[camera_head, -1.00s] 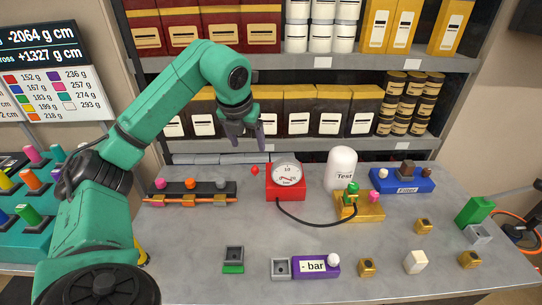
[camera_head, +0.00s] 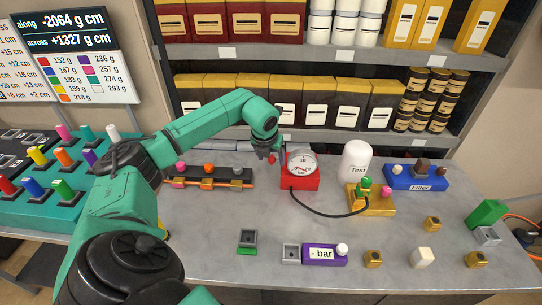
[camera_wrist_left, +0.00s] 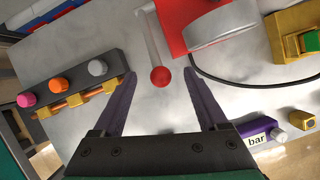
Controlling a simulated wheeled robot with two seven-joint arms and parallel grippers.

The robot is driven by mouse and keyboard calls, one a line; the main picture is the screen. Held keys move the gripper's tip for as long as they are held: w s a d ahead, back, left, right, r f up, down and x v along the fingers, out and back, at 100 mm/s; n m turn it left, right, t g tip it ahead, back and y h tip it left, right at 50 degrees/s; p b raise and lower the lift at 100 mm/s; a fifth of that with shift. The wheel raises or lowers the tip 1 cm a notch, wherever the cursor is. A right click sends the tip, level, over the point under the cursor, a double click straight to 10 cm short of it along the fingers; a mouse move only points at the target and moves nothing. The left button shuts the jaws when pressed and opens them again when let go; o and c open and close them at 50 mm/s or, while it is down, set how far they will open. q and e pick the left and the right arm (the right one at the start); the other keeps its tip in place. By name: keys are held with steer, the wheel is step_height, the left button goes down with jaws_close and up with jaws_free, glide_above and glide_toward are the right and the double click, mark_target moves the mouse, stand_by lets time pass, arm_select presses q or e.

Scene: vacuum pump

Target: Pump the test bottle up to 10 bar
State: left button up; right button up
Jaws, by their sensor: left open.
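The red pump unit with a round gauge (camera_head: 302,163) stands at the back of the grey table. Its lever ends in a red ball knob (camera_wrist_left: 160,77), which also shows in the head view (camera_head: 271,160). The white test bottle (camera_head: 356,160), labelled "Test", stands to the right, behind a gold block with green and pink knobs (camera_head: 371,201). A black hose runs from the red unit to the gold block. My left gripper (camera_wrist_left: 156,84) is open, with the red knob between its fingertips, apparently untouched. In the head view the gripper (camera_head: 264,154) is just left of the gauge.
A dark rail with pink, orange and grey knobs (camera_head: 205,183) lies left. A purple "- bar" block (camera_head: 319,255) is at the front. A blue filter block (camera_head: 416,180) is back right. Small gold blocks and a white block (camera_head: 422,257) lie front right. The table middle is clear.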

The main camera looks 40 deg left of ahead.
arm_select(q)
jaws_close()
steer(key=shift+w, duration=0.1)
stand_by(1.2)
